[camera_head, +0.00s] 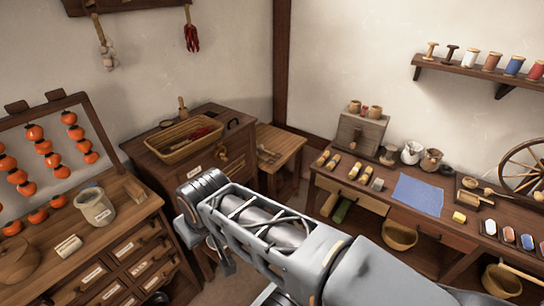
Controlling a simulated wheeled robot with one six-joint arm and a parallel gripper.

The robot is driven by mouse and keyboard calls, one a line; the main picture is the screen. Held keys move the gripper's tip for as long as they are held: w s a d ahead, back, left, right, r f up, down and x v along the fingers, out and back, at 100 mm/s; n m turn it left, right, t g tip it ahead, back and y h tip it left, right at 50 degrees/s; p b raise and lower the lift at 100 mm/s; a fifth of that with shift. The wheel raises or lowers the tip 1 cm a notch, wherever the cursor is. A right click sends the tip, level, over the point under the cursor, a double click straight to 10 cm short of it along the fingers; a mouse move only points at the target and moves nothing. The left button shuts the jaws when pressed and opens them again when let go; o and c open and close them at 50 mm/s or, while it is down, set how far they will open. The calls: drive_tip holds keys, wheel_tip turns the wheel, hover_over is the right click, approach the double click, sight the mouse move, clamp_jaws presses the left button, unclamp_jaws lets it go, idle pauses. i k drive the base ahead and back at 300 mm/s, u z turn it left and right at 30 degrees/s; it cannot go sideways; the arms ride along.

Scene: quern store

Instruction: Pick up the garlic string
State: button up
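The garlic string (106,50) hangs on the wall at the upper left, below a dark wooden rack. Its pale bulbs are bunched at the lower end of a tan braid. My grey arm reaches from the bottom right to the middle of the picture, well below the garlic and apart from it. My gripper cannot be made out; the arm's far part bends down out of clear sight.
Red peppers (192,36) hang right of the garlic. Below stand a wooden cabinet with a basket tray (184,138), a drawer chest with a jar (95,206), and a frame of orange fruit (43,146). A workbench with a blue cloth (418,195) stands right.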

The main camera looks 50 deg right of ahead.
sight(267, 160)
drive_tip(key=z, duration=1.25)
drive_tip(key=i, duration=0.5)
drive_tip(key=z, duration=0.4)
drive_tip(key=k, duration=1.05)
drive_tip(key=z, duration=1)
drive_tip(key=i, duration=1.4)
drive_tip(key=u, duration=0.85)
drive_tip(key=i, duration=0.85)
drive_tip(key=u, duration=1.5)
drive_tip(key=i, duration=0.6)
drive_tip(key=u, duration=0.3)
